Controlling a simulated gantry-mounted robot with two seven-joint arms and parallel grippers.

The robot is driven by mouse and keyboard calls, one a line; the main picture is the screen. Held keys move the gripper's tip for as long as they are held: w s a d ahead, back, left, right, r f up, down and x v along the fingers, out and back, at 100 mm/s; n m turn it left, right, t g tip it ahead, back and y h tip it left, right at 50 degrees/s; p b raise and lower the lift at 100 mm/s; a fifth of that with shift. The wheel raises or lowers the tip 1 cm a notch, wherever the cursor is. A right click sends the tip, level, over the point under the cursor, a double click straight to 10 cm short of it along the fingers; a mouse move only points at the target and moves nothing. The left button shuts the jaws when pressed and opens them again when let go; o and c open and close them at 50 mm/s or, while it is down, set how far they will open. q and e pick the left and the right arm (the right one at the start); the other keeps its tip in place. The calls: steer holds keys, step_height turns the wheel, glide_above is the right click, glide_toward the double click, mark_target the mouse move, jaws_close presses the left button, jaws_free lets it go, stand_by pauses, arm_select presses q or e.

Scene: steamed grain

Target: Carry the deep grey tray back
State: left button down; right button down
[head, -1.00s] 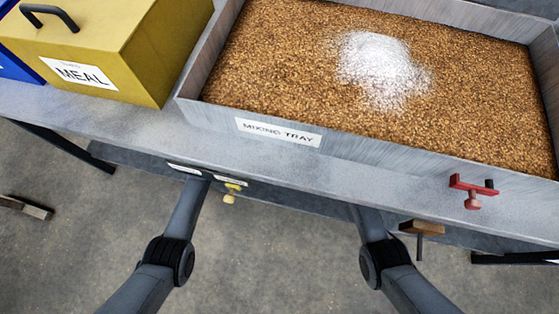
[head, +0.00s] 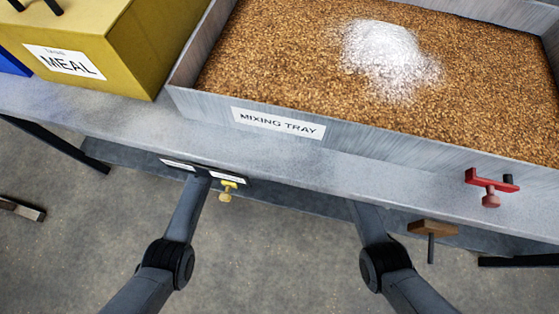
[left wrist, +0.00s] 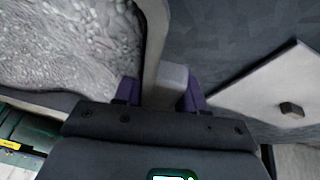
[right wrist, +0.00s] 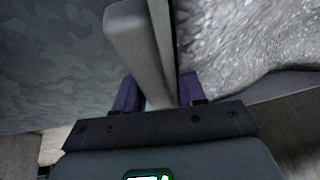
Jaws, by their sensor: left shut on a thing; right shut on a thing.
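A deep grey tray shows in part in both wrist views, with its rim (left wrist: 155,40) in the left one and its rim (right wrist: 132,38) in the right one. Pale grey lumpy stuff lies inside it. My left gripper (left wrist: 158,92) is shut on one side of the tray, with purple fingers astride a grey grip piece. My right gripper (right wrist: 158,92) is shut on another side the same way. In the head view both forearms reach under the bench edge, so the grippers and the tray are hidden there.
A mixing tray (head: 200,108) holding brown grain and a white powder heap stands on the grey bench (head: 130,122). A yellow meal box (head: 128,45) stands left of it. A red clamp (head: 492,185), yellow knob (head: 226,190) and wooden-topped piece (head: 432,228) are near the front edge.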

arm_select(q)
steer(key=c, duration=1.1)
jaws_free()
steer(key=shift+d+f, duration=0.1)
steer(key=shift+f, duration=0.05)
arm_select(e)
steer(key=c, duration=1.1)
jaws_free()
steer(key=shift+f, duration=0.1)
arm_select(q)
steer(key=shift+o, duration=1.4)
arm_select(e)
steer(key=shift+o, duration=1.4)
steer(key=shift+w, duration=0.1)
arm_select(q)
steer(key=shift+o, duration=0.8)
steer(key=shift+w, duration=0.2)
arm_select(e)
steer(key=shift+o, duration=0.8)
steer(key=shift+w, duration=0.15)
arm_select(q)
steer(key=shift+w, duration=0.1)
arm_select(e)
steer(key=shift+w, duration=0.1)
steer(key=shift+s, duration=0.2)
